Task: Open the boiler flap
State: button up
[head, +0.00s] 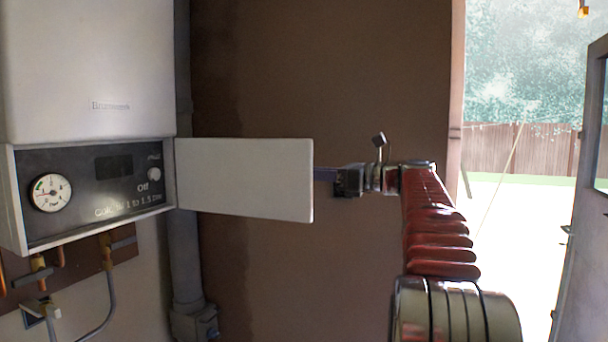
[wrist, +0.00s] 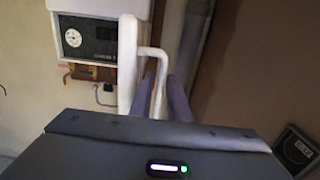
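The boiler (head: 90,75) hangs on the wall at the left. Its flap (head: 245,180) is a white panel standing swung out to the right of the dark control panel (head: 95,187), which is uncovered. In the wrist view the flap (wrist: 127,65) shows nearly edge-on, with a white bar-shaped handle (wrist: 152,52) on its right side. My gripper (head: 325,174) is at the flap's right edge, its fingertips hidden behind the flap. In the wrist view the purplish fingers (wrist: 172,100) are beside the handle's lower part; whether they grip it is unclear.
Copper pipes (head: 108,250) and a grey pipe (head: 185,260) run below and beside the boiler. A brown wall (head: 320,75) stands behind the flap. At the right are a bright doorway (head: 510,230) and an open door (head: 585,220).

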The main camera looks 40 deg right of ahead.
jog(key=v, duration=1.3)
jog(key=shift+s, duration=0.25)
jog(key=shift+d, duration=0.2)
